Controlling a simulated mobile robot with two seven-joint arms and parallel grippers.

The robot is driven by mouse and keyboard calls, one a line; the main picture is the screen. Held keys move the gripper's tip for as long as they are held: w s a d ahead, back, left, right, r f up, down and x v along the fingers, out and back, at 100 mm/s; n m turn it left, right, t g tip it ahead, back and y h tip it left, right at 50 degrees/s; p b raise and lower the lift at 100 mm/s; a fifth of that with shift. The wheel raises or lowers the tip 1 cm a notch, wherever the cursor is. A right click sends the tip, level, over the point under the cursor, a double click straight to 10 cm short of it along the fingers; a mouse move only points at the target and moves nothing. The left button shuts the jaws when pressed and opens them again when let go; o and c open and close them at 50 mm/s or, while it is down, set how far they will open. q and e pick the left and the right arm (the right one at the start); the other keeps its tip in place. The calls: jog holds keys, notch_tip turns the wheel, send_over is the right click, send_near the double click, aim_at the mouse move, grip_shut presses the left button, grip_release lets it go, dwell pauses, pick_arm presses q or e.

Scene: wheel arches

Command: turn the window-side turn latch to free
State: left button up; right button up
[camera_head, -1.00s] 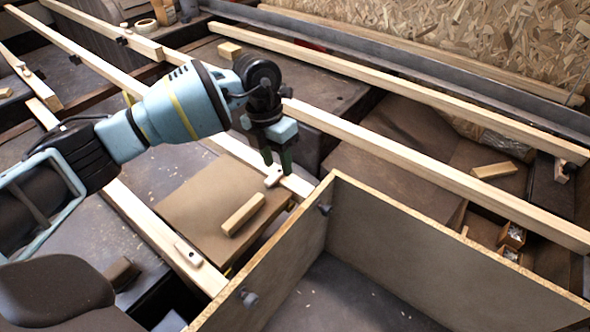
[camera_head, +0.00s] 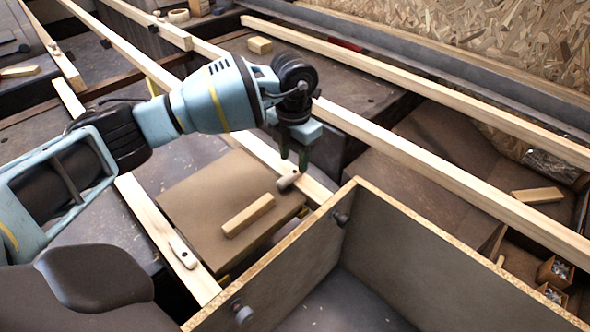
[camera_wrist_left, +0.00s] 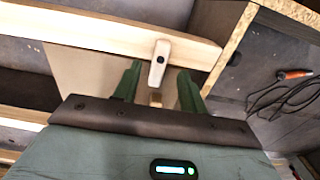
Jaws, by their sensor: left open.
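A pale wooden turn latch (camera_head: 288,180) sits on the rail at the far right edge of the brown panel (camera_head: 185,200). In the left wrist view the latch (camera_wrist_left: 159,62) turns on a dark pivot and lies across the rail, its lower end reaching past the rail's edge over the panel. My left gripper (camera_head: 293,162) points down at this latch. Its green fingers (camera_wrist_left: 158,82) are open, one on each side of the latch's lower end, with gaps showing. A second turn latch (camera_head: 183,252) lies along the near rail. My right gripper is not seen.
A loose wood block (camera_head: 248,215) lies on the panel. A chipboard-edged box wall (camera_head: 290,262) with dark knobs stands close to the right of the gripper. Long pale battens (camera_head: 430,165) cross behind it. A cable and an orange-handled tool (camera_wrist_left: 295,74) lie beyond the wall.

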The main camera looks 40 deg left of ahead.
aim_at(294, 172)
pick_arm(q)
notch_tip(294, 172, down, 4)
jog(key=shift+f+b, duration=0.1)
jog(key=shift+b, duration=0.6)
jog(key=shift+c, duration=0.3)
grip_shut()
